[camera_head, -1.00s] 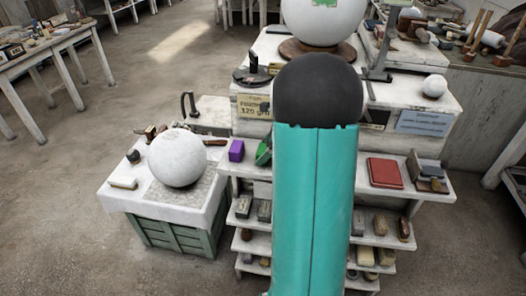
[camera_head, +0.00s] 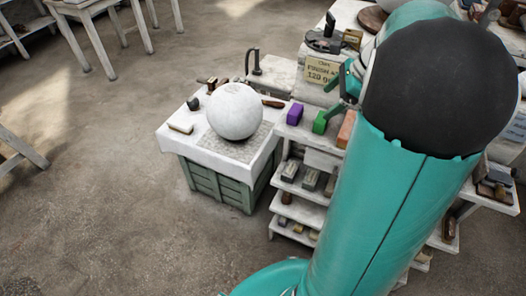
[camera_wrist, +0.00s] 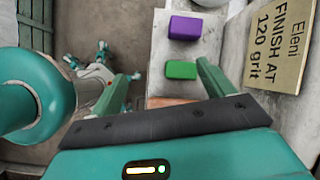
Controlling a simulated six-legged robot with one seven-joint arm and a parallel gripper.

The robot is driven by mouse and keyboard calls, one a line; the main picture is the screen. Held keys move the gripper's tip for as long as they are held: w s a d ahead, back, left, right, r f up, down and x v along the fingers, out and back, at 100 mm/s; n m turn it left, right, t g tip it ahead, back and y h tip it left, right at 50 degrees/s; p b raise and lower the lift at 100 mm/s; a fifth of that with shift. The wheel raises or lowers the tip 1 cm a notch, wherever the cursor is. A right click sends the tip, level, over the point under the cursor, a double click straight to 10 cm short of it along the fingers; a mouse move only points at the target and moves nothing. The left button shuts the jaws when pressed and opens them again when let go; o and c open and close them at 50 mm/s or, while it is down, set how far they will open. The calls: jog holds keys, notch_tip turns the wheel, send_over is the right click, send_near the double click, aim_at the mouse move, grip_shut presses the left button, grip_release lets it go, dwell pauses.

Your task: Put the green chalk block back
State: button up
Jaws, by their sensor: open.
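The green chalk block (camera_head: 320,122) sits on the upper shelf of the white stand (camera_head: 325,151), between a purple block (camera_head: 295,113) and an orange-brown block (camera_head: 346,130). In the wrist view the green block (camera_wrist: 181,69) lies below the purple block (camera_wrist: 185,27), with a gap between them. My gripper (camera_head: 338,94) is above and behind the green block in the head view. In the wrist view its teal fingers are spread wide and nothing is held between them. The right finger appears close to the green block; whether it touches cannot be told. My arm hides much of the stand.
A sign (camera_head: 322,69) stands behind the blocks, close to the right finger in the wrist view (camera_wrist: 279,44). A white sphere (camera_head: 235,111) rests on a cloth-covered crate at left. Lower shelves hold several small blocks.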

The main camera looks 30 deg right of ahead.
jog(key=s+a+r+n+h, duration=0.1)
jog(key=s+a+r+n, duration=0.1)
jog(key=a+n, duration=0.55)
jog(key=s+a+r+n+h, duration=0.15)
jog(key=a+n, duration=0.25)
jog(key=a, duration=0.6)
jog(key=s+a+n+t+h, duration=0.1)
jog(key=s+a+n, duration=0.7)
jog(key=a+n, duration=0.3)
jog(key=shift+s+f+n, duration=0.25)
jog(key=shift+s+n, duration=0.1)
jog(key=shift+n, duration=0.8)
